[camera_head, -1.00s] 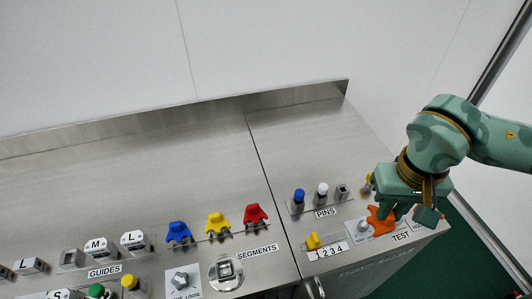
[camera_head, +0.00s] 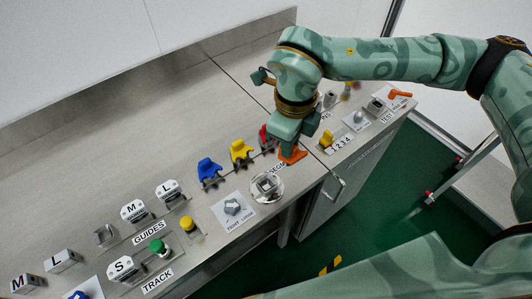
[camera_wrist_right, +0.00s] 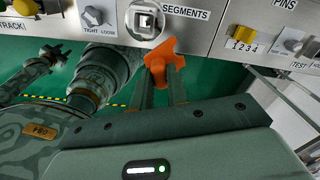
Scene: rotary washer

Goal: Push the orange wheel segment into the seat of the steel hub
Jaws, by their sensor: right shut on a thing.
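The orange wheel segment (camera_head: 293,154) is held by my right gripper (camera_head: 289,139), which is shut on it and points down. The segment also shows in the right wrist view (camera_wrist_right: 164,57), at the tips of the two fingers (camera_wrist_right: 168,82). The steel hub (camera_head: 266,187) is a round disc with a square centre, by the SEGMENTS label. It also shows in the right wrist view (camera_wrist_right: 145,20). The held segment is up and right of the hub in the head view, apart from it. The fingers partly hide it.
Blue (camera_head: 209,171), yellow (camera_head: 240,153) and red (camera_head: 266,138) segments stand in a row behind the hub; my gripper partly covers the red one. The TIGHT/LOOSE knob (camera_head: 232,207) is left of the hub. A door handle (camera_head: 334,186) sticks out below the bench front.

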